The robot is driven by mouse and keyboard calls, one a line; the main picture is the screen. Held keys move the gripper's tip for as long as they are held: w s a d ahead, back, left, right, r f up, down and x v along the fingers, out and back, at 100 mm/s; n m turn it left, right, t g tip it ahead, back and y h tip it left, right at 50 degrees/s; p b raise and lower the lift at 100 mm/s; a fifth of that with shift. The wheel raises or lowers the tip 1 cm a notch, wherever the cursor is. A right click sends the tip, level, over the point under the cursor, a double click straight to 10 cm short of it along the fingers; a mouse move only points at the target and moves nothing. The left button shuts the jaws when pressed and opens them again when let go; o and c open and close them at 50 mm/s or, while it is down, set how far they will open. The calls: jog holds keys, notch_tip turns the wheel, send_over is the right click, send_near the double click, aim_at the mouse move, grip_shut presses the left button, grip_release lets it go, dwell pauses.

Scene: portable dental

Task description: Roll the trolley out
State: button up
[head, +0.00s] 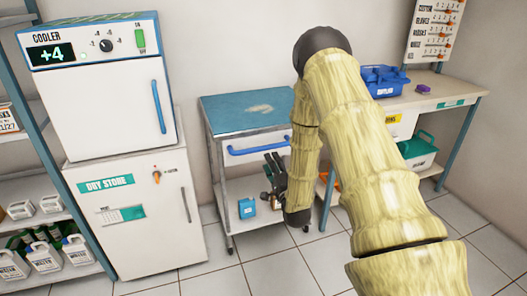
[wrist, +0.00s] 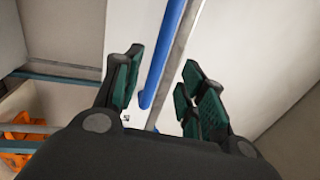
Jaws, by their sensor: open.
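The trolley (head: 238,120) stands against the back wall between the cooler cabinet and the desk. It has a blue top, pale sides, a lower shelf and small castors. Its blue handle (head: 258,149) runs across the front just under the top. My gripper (head: 273,165) is open in front of the trolley, just below the handle's right part. In the wrist view, the handle (wrist: 165,55) shows between the open fingers (wrist: 163,84), nearer the left one, with no visible contact. My arm hides the trolley's right side.
A cooler (head: 107,100) on a dry store cabinet (head: 138,215) stands close on the left. The desk (head: 445,92) on the right carries a blue bin (head: 385,80). A small blue box (head: 247,208) sits on the trolley's lower shelf. Tiled floor (head: 280,275) in front is clear.

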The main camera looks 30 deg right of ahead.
aim_at(264, 148)
jog(key=x, duration=0.9)
jog(key=shift+a, duration=0.1)
grip_shut()
